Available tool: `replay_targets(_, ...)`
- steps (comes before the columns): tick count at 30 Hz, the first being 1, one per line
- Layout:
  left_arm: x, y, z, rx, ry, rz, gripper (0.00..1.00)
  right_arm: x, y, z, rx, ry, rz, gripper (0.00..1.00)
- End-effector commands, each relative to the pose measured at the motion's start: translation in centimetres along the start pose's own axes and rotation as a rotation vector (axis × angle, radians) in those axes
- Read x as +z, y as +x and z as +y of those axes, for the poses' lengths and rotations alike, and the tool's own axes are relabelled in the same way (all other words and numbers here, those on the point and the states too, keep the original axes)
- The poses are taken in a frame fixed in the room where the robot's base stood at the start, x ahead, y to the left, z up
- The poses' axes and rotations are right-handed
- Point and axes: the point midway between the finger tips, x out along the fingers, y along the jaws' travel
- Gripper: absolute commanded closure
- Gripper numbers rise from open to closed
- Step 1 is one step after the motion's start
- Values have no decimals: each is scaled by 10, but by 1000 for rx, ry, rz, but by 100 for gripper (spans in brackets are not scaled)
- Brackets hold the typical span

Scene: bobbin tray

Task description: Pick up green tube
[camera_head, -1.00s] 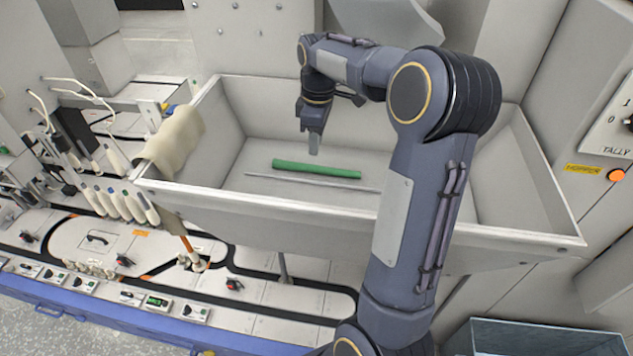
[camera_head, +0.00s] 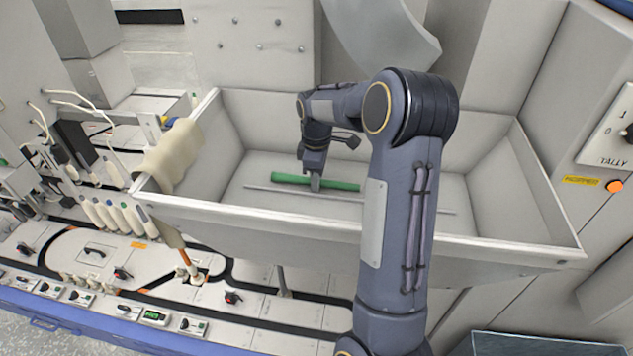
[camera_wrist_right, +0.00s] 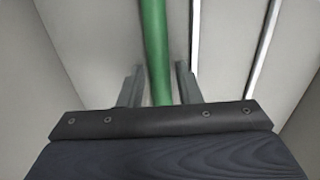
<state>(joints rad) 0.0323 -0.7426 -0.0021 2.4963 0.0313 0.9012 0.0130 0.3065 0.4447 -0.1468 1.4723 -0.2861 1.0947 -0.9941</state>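The green tube (camera_head: 290,179) lies on the floor of the grey tray (camera_head: 240,212), roughly left to right in the head view. My right gripper (camera_head: 315,184) is down in the tray at the tube's middle. In the right wrist view the green tube (camera_wrist_right: 154,45) runs between the two fingers of my right gripper (camera_wrist_right: 160,85). The fingers stand apart, with a visible gap on both sides of the tube. My left gripper is not in view.
A thin grey rod (camera_head: 420,207) lies in the tray just in front of the tube. The tray's high walls enclose the gripper. A cream cloth-like roll (camera_head: 172,155) hangs over the left rim. A control panel (camera_head: 610,125) stands at the right.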

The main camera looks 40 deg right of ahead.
Motion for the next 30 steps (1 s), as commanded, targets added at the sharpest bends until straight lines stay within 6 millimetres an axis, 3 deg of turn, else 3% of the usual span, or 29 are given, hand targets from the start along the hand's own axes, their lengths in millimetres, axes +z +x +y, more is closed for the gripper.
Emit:
replay_targets(1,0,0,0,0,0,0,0,0,0,0,0,0,0,73)
replay_targets(7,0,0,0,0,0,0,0,0,0,0,0,0,0,99)
replay_targets(20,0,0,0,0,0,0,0,0,-6,0,1,0,1,100)
replay_targets(26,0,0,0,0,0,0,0,-1,-29,1,4,0,3,100)
replay_targets(30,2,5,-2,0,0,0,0,9,-54,-17,5,-2,5,100)
